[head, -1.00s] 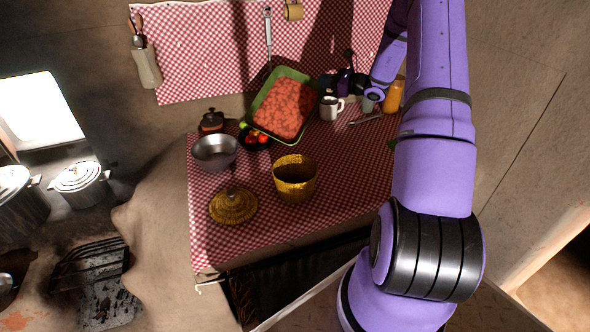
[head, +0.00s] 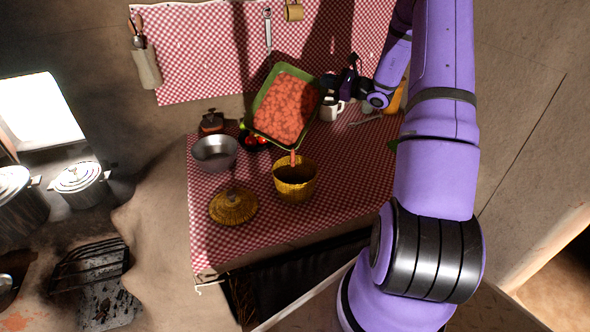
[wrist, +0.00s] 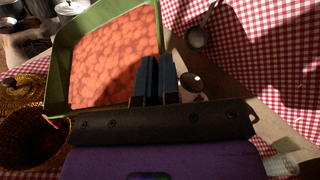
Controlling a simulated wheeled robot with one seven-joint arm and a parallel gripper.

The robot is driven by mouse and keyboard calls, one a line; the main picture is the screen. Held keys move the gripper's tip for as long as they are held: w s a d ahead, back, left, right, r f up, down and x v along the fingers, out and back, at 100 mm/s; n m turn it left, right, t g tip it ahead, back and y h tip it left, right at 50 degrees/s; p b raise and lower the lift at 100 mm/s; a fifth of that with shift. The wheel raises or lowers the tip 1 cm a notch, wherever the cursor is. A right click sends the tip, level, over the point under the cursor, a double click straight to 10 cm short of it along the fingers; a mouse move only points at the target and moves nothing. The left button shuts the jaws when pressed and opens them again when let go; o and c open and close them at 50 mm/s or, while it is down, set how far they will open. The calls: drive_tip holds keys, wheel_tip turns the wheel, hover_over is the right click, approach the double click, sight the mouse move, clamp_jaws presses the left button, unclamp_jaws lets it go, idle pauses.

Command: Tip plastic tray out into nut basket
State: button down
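The green plastic tray (head: 262,92), full of lumpy red-brown contents, is held up and tilted, its lower end towards the woven yellow nut basket (head: 295,190). A thin reddish stream shows between the tray's lower edge and the basket's mouth. My gripper (head: 347,84) is at the tray's right side. In the wrist view the dark fingers (wrist: 157,78) are close together on the rim of the tray (wrist: 62,60). The basket also shows in the wrist view (wrist: 30,150), below the tray's lower left corner; how much lies inside it is not clear.
The basket's woven lid (head: 233,206) lies on the checked cloth left of the basket. A metal bowl (head: 215,152), a dark bowl of red things (head: 254,141) and a lidded pot (head: 212,121) stand nearby. The cloth's front is clear.

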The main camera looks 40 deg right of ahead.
drive_tip(key=shift+s+a+r+n+y, duration=0.3)
drive_tip(key=shift+s+a+r+n, duration=0.2)
drive_tip(key=shift+s+r, duration=0.25)
idle(0.7)
drive_tip(key=shift+s+a+r, duration=0.15)
drive_tip(key=shift+s, duration=0.1)
drive_tip(key=shift+s+a+r+n+t, duration=0.15)
drive_tip(key=shift+s+n+t, duration=0.05)
drive_tip(key=shift+n+t, duration=0.1)
idle(0.3)
drive_tip(key=shift+s+a+n+t+y+b, duration=0.15)
drive_tip(key=shift+s+a+n+y+b, duration=0.2)
drive_tip(key=shift+s, duration=0.3)
drive_tip(key=shift+s+a+n+t+y+b, duration=0.1)
drive_tip(key=shift+s+a+n+t, duration=0.05)
drive_tip(key=shift+s+a+n, duration=0.4)
idle(0.5)
